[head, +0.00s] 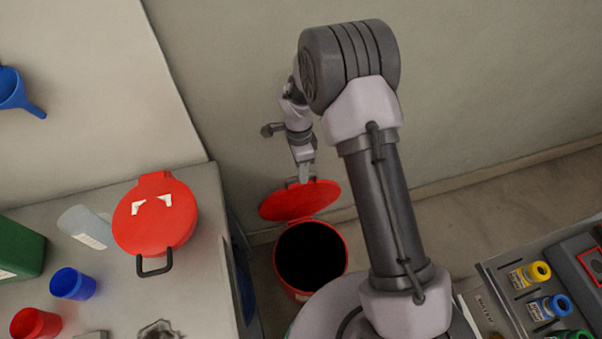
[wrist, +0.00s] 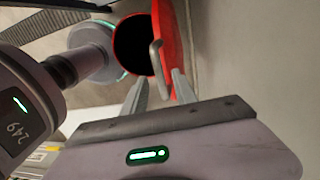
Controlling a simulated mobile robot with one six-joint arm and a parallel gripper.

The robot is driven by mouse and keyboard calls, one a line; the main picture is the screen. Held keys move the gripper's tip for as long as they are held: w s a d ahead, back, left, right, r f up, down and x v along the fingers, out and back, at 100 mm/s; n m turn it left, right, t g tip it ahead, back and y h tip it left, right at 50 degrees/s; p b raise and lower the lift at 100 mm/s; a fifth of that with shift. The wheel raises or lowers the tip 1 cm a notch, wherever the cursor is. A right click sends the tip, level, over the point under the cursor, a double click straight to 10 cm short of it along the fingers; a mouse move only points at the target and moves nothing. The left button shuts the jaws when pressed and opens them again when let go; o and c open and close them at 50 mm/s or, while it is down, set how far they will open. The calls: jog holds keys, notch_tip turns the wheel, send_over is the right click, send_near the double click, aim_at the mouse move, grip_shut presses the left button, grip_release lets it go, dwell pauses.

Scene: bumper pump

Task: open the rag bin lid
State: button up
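The red rag bin (head: 297,293) stands on the floor beside the bench, and its dark inside shows. Its red lid (head: 322,196) is swung up and back at the far side of the opening. In the wrist view the lid (wrist: 172,35) is seen nearly edge-on, with a grey loop handle (wrist: 155,58) on its face. My gripper (head: 304,176) is at the lid's far side. In the wrist view my gripper (wrist: 160,80) has its two fingers apart, with the handle between them; I cannot tell whether they touch it.
A bench (head: 205,290) at left holds a red lidded can (head: 150,228), a blue cup (head: 72,284), a red cup (head: 35,324) and a green container (head: 20,250). A wall stands behind the bin. A tray with small bottles (head: 530,273) is at right.

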jog(key=shift+f, duration=0.35)
grip_shut()
dwell(1.2)
